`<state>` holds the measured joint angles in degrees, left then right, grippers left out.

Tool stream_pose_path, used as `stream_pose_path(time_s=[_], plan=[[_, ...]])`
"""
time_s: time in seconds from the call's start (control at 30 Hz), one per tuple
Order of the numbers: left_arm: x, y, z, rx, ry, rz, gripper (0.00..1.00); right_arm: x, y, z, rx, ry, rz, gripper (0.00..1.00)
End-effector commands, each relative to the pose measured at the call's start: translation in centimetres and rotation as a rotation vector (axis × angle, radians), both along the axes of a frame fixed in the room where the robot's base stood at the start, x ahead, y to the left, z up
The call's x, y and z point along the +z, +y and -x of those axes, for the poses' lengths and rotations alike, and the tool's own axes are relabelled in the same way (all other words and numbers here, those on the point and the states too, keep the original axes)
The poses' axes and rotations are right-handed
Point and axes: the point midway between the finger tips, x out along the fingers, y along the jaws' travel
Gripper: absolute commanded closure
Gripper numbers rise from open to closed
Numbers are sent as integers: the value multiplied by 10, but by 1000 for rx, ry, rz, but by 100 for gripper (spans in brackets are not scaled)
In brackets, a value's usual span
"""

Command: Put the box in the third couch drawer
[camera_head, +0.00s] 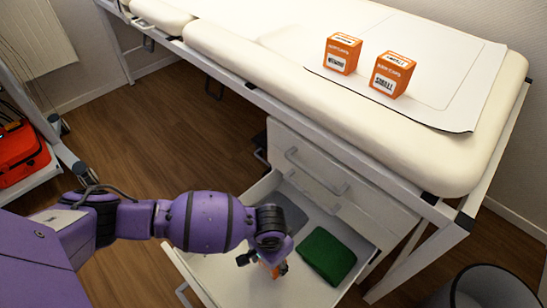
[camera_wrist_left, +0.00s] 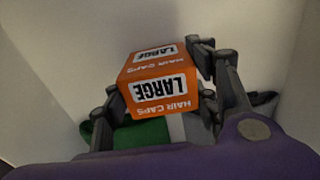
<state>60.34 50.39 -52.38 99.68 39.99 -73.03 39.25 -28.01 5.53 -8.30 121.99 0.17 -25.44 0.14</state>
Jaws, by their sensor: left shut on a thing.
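My left gripper (camera_head: 262,262) reaches down into an open drawer (camera_head: 213,267) under the couch. It is shut on an orange and white box (camera_head: 281,269), which is mostly hidden by the gripper in the head view. In the left wrist view the box (camera_wrist_left: 160,88) reads "HAIR CAPS LARGE" and sits between the fingers of the gripper (camera_wrist_left: 155,78), over the drawer's inside. I cannot tell whether it touches the drawer floor. The drawer is pulled out below closed drawer fronts (camera_head: 345,187). My right gripper is not in view.
A folded green cloth (camera_head: 327,256) and a grey item (camera_head: 288,213) lie in the drawer. Two more orange boxes (camera_head: 342,53) (camera_head: 391,75) stand on the cream couch (camera_head: 240,48). A dark bin (camera_head: 487,290) stands at lower right; a red case (camera_head: 22,153) is at left.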

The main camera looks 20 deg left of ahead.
Motion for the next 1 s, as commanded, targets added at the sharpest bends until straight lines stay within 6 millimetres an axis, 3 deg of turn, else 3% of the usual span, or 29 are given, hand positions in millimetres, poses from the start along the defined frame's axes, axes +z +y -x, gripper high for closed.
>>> stream_pose_path(time_s=[0.4, 0.43, 0.57, 0.87, 1.0], plan=[[-4, -1, -3, 1, -6, 1, 72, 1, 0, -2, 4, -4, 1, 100], [-4, -1, -4, 0, -7, 1, 44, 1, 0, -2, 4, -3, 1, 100], [-4, -1, -3, 0, -6, 1, 27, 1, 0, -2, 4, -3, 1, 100], [-4, -1, -3, 0, -6, 0, 27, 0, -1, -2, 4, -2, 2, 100], [6, 0, -3, 0, -7, 1, 27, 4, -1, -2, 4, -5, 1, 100]])
